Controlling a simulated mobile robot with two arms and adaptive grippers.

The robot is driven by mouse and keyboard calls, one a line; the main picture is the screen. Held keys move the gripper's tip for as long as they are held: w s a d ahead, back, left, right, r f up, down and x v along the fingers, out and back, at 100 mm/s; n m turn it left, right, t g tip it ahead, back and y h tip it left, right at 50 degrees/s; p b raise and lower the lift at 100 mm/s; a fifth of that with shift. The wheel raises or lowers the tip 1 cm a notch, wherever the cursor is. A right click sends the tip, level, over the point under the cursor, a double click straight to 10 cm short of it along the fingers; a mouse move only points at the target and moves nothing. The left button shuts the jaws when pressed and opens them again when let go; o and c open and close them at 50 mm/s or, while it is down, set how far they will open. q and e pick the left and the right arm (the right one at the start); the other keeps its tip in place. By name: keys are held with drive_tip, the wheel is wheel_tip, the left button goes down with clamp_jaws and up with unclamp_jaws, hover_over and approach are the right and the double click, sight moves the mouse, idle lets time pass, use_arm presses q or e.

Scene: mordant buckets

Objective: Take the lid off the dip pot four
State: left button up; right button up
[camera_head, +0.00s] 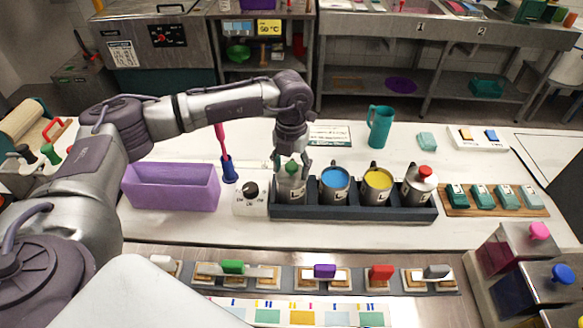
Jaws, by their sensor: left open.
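A dark rack (350,214) holds a row of metal dip pots on the white table. The leftmost pot (291,188) has a lid with a green knob (291,168). The two middle pots are uncovered and show blue liquid (335,179) and yellow liquid (377,179). The rightmost pot (417,190) has a lid with a red knob (425,171). The labels on the pots are too small to read surely. My left gripper (291,165) points down over the leftmost pot, its open fingers on either side of the green knob. My right gripper is out of view.
A white dial box (250,201) and a purple bin (172,187) stand left of the rack. A teal jug (380,126) stands behind it. A wooden board (455,208) with several teal blocks lies to the right.

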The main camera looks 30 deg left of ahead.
use_arm(q)
drive_tip(key=shift+w+f, duration=0.1)
clamp_jaws()
idle(0.4)
